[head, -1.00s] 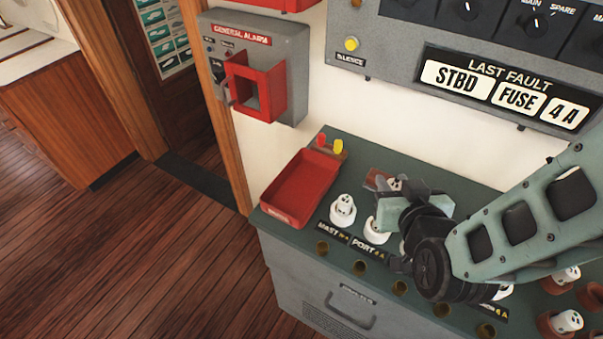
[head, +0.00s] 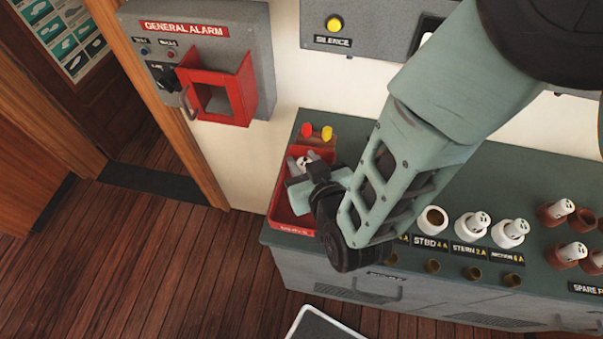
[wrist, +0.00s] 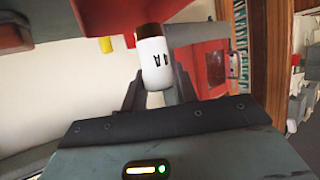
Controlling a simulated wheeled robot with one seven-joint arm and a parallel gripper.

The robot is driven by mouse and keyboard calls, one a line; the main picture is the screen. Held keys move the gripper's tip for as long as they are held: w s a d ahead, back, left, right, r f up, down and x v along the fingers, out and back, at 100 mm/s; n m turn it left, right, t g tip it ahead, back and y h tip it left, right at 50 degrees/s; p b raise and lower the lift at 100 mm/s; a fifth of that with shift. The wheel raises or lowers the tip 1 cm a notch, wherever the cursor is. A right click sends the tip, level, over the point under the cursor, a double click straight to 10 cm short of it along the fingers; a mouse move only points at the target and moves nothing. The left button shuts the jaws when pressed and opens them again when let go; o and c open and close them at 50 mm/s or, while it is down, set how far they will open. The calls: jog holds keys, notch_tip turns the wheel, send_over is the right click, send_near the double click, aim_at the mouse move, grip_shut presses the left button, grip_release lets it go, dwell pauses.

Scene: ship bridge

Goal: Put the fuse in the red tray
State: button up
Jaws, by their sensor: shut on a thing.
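My gripper (head: 301,174) is over the red tray (head: 288,229) at the left end of the green-topped bench. It is shut on a white fuse (head: 303,162), whose top shows between the fingers in the head view. In the wrist view the fuse (wrist: 155,64) is a white cylinder with a brown end and dark marks, held between the two fingers. My gripper and arm hide part of the tray. I cannot tell whether the fuse touches the tray floor.
The STBD holder (head: 432,219) is empty, with white fuses in the STERN holder (head: 472,223) and ANCHOR holder (head: 510,231) beside it. Red and yellow plugs (head: 316,133) stand behind the tray. The general alarm box (head: 207,65) with its red guard is on the wall above.

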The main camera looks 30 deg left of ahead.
notch_tip(320, 180, down, 5)
jog(key=shift+r+p, duration=0.1)
jog(key=shift+p, duration=0.75)
jog(key=shift+f, duration=0.45)
jog(key=shift+f, duration=0.2)
jog(key=o, duration=1)
jog(key=shift+r, duration=0.1)
